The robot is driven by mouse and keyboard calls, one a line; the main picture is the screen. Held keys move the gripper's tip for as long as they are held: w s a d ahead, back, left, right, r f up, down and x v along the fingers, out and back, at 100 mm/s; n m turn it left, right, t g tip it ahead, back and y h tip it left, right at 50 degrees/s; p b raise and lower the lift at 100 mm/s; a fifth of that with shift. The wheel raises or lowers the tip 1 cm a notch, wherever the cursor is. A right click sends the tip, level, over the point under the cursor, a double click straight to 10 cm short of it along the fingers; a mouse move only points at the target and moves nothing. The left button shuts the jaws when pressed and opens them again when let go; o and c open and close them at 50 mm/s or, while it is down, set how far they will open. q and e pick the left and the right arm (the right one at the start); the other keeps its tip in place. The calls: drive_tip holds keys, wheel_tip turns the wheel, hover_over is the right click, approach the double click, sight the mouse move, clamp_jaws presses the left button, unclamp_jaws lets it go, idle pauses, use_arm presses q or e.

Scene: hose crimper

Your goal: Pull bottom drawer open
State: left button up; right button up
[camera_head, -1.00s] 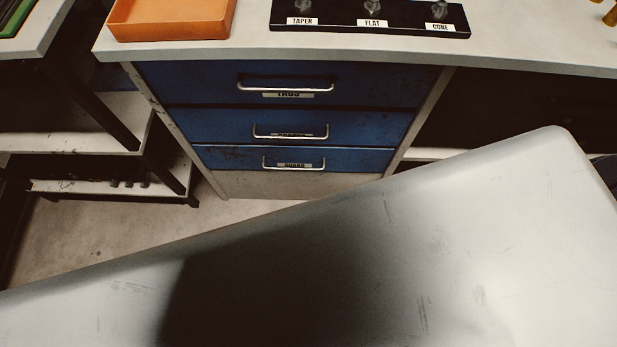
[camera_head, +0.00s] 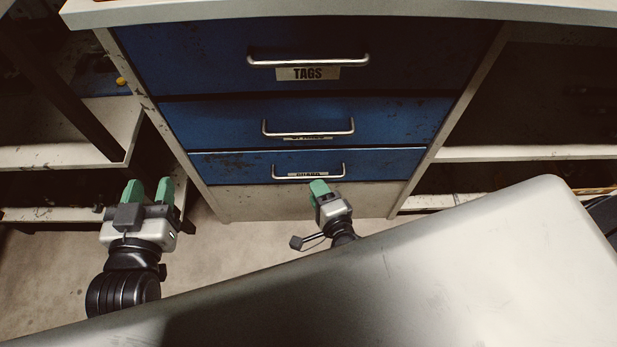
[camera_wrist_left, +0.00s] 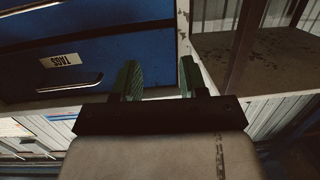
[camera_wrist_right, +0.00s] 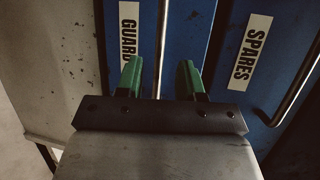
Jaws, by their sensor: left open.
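The blue bottom drawer (camera_head: 375,163) is the lowest of three and looks closed. Its metal handle (camera_head: 308,177) partly covers a label, which reads "GUARD" in the right wrist view (camera_wrist_right: 128,30). My right gripper (camera_head: 319,186) is just in front of this handle. In the right wrist view its green fingers (camera_wrist_right: 159,74) are apart, with the handle bar (camera_wrist_right: 163,40) running between them; contact is not visible. My left gripper (camera_head: 149,188) is open and empty, left of the drawer unit; its spread fingers also show in the left wrist view (camera_wrist_left: 159,78).
Above are the middle drawer (camera_head: 400,118), labelled "SPARES", and the top drawer (camera_head: 420,50), labelled "TAGS"; both look closed. Shelves (camera_head: 60,155) stand at left, close to my left gripper. An open bay (camera_head: 530,110) lies at right. Bare floor shows before the drawers.

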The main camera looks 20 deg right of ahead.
sight(308, 177)
use_arm(q)
drive_tip(key=shift+w+d+r+t+h+b, duration=0.1)
drive_tip(key=shift+d+r+t+h+b, duration=0.15)
drive_tip(key=shift+r+t, duration=0.55)
drive_tip(key=shift+w+d+r+t+h+b, duration=0.1)
drive_tip(key=shift+r+t+h+b, duration=0.15)
drive_tip(key=shift+r+t, duration=0.5)
use_arm(e)
drive_tip(key=shift+x, duration=2.85)
use_arm(q)
drive_tip(key=shift+r, duration=0.1)
use_arm(e)
clamp_jaws()
